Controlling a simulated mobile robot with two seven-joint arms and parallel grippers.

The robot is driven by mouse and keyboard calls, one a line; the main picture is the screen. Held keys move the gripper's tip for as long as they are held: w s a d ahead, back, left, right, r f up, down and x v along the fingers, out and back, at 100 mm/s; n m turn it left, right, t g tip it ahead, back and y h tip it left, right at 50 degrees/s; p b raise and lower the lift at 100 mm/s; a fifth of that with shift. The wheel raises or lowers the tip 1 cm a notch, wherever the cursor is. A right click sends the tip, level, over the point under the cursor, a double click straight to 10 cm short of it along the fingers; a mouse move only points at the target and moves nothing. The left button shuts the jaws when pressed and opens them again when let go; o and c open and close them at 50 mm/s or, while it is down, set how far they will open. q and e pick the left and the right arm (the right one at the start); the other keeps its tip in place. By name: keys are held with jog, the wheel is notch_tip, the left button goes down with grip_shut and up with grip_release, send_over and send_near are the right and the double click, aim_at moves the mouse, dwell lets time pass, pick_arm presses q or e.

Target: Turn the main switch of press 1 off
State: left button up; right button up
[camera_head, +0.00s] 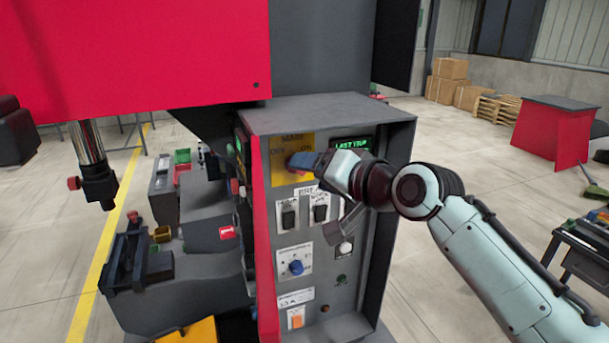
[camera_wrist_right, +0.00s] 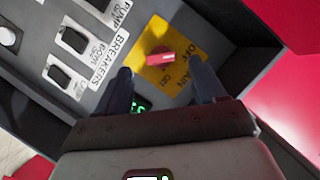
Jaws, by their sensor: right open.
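The main switch is a red knob (camera_wrist_right: 160,58) on a yellow plate (camera_wrist_right: 188,38) marked OFF and ON, high on the grey control panel (camera_head: 333,233) of the press. In the head view the yellow plate (camera_head: 281,147) shows, but the fingers largely cover the knob. My right gripper (camera_head: 304,161) is open at the plate. In the right wrist view its two dark fingers (camera_wrist_right: 160,75) stand apart, one on either side of the knob, with gaps visible. I cannot tell which label the knob points to. My left gripper is not in view.
A green-lit display (camera_head: 352,143) sits right of the plate. The panel's side walls project around it. Press tooling (camera_head: 185,250) stands at left.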

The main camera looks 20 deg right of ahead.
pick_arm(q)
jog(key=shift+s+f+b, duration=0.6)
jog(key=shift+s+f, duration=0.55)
pick_arm(e)
jog(key=v, duration=0.9)
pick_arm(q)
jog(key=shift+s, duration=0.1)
